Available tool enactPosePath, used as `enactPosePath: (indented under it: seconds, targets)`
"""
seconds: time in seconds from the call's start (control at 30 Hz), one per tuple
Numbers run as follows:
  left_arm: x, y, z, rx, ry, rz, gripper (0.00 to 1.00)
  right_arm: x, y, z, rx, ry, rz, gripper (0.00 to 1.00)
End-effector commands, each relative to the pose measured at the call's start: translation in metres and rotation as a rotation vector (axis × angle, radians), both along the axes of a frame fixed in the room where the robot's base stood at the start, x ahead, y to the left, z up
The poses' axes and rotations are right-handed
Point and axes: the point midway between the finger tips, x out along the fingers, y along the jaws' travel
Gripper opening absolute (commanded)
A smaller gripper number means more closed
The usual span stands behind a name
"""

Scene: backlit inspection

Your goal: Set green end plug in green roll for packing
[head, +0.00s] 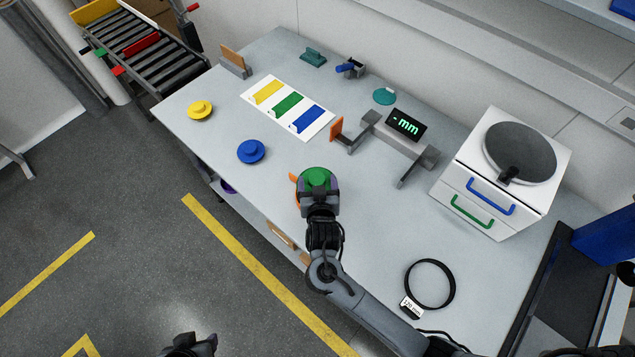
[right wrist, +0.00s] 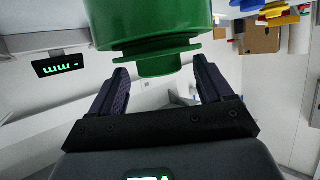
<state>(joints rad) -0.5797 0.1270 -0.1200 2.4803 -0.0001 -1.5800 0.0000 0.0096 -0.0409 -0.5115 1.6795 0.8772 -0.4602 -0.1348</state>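The green roll (right wrist: 150,18) is a wide green cylinder, large at the top of the right wrist view, which appears upside down. The green end plug (right wrist: 158,66), a thin flange with a narrower round hub, sits at the roll's end. Its flange looks very close to the roll; I cannot tell how far in it is. In the head view green shows at my right gripper (head: 319,187), which hides most of it. The fingers of my right gripper (right wrist: 162,72) are apart on either side of the hub, with gaps visible. My left gripper (head: 195,345) is dark at the bottom edge.
A yellow plug (head: 200,110) and a blue plug (head: 250,151) lie on the table. A black ring (head: 452,285) lies front right.

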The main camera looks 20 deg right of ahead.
Motion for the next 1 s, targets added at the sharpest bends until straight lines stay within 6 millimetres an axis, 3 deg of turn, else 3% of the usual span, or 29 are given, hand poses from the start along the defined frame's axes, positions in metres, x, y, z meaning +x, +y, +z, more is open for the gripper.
enactPosePath:
  seconds: [0.43, 1.0]
  targets:
    - [0.000, -0.003, 0.002, -0.013, 0.000, 0.008, 0.43, -0.009, 0.003, 0.003, 0.002, 0.002, 0.001, 0.80]
    - [0.000, 0.000, 0.008, -0.001, 0.001, 0.001, 0.43, -0.085, 0.028, 0.037, 0.002, 0.001, 0.001, 0.80]
